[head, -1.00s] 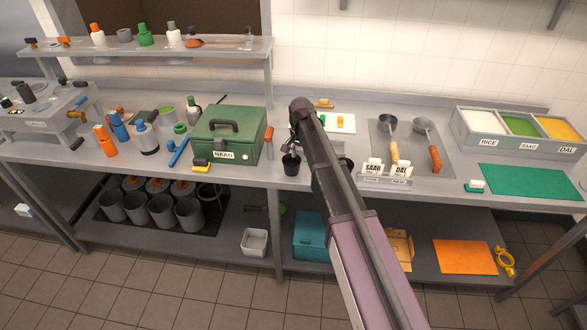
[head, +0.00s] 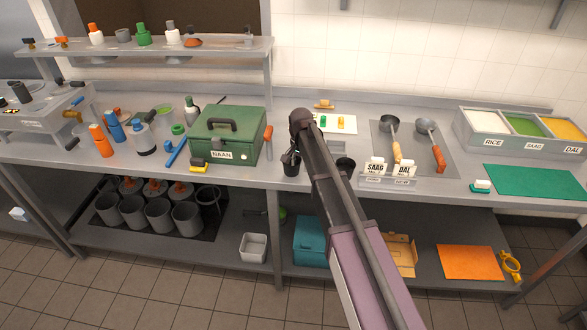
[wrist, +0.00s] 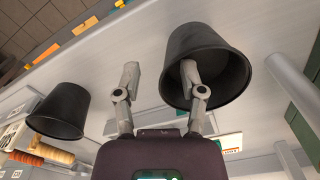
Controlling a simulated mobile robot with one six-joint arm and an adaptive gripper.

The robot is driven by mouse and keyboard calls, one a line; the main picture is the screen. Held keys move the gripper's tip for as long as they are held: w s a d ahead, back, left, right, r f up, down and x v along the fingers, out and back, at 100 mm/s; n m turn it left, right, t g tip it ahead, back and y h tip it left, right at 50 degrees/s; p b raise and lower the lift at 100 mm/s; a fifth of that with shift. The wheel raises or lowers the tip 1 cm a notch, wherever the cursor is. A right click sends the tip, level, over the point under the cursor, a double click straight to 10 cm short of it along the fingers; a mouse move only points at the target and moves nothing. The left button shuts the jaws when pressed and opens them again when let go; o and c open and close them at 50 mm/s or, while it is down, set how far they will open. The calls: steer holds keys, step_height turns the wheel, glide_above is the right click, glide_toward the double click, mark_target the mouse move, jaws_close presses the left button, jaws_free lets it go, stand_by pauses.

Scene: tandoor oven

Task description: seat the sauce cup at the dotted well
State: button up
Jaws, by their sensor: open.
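Two black cups stand on the steel counter; I cannot tell which is the sauce cup. The left cup (head: 291,168) is at my gripper (head: 290,155), partly covered by it. In the wrist view it is the larger cup (wrist: 222,45) at upper right. The right cup (head: 346,165) stands partly behind my arm, and it shows at left in the wrist view (wrist: 62,110). My gripper (wrist: 160,75) is open. One finger overlaps the larger cup's mouth and seems to reach inside; the other is outside, apart from the wall. No dotted well is discernible.
A green NAAN box (head: 228,137) stands left of the cups. Ladles (head: 397,150) lie on a grey tray to the right, behind the SAAG and DAL labels (head: 388,168). A white board (head: 334,122) lies behind my arm. A green mat (head: 535,181) lies far right.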

steer(key=shift+c, duration=0.2)
jaws_close()
steer(key=shift+r, duration=0.25)
stand_by(0.3)
step_height(320, 180, up, 3)
steer(key=p, duration=0.3)
steer(key=shift+s+r+p, duration=0.15)
steer(key=shift+r+p, duration=0.15)
steer(key=shift+p, duration=0.25)
steer(key=s, duration=1.5)
steer(key=shift+s+d+r+p, duration=0.35)
steer(key=shift+s+r+p, duration=0.05)
steer(key=shift+r+p, duration=0.05)
